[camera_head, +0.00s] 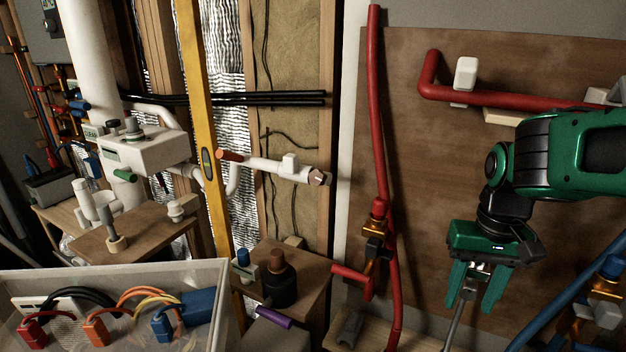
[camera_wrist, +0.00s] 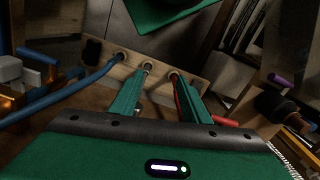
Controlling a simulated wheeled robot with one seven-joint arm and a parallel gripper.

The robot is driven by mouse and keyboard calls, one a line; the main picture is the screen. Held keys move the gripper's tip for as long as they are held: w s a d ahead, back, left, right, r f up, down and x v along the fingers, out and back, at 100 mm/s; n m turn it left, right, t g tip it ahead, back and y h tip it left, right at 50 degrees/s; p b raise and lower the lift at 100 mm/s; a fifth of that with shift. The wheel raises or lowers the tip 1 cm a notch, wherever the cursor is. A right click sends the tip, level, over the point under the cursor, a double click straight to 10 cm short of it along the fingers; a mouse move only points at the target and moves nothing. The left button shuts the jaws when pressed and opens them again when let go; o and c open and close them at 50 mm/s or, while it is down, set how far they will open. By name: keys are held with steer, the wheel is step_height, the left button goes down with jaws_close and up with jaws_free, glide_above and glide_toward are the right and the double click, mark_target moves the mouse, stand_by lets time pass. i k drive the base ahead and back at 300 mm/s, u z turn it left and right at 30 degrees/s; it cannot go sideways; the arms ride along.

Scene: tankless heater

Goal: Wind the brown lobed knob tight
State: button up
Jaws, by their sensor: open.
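A brown lobed knob (camera_head: 318,177) caps the right end of a white pipe fitting (camera_head: 275,167) in front of the wall studs, at mid height in the head view. Its lobed face points right. I cannot make it out in the wrist view. My gripper (camera_head: 474,300) hangs at the lower right in the head view, well to the right of and below the knob. Its two green fingers are apart and point down. They also show in the wrist view (camera_wrist: 158,80), with nothing clearly held between them.
Red pipe (camera_head: 377,110) runs vertically between knob and gripper, with a brass valve (camera_head: 375,245). A black bottle with a brown top (camera_head: 277,262) stands below the knob. A yellow level (camera_head: 208,160) stands to its left. A clear bin (camera_head: 222,300) is at front left.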

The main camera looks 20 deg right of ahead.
mark_target(317, 177)
steer(key=z, duration=0.5)
steer(key=k, duration=1.2)
steer(key=u, duration=0.75)
steer(key=i, duration=1)
steer(key=z, duration=0.05)
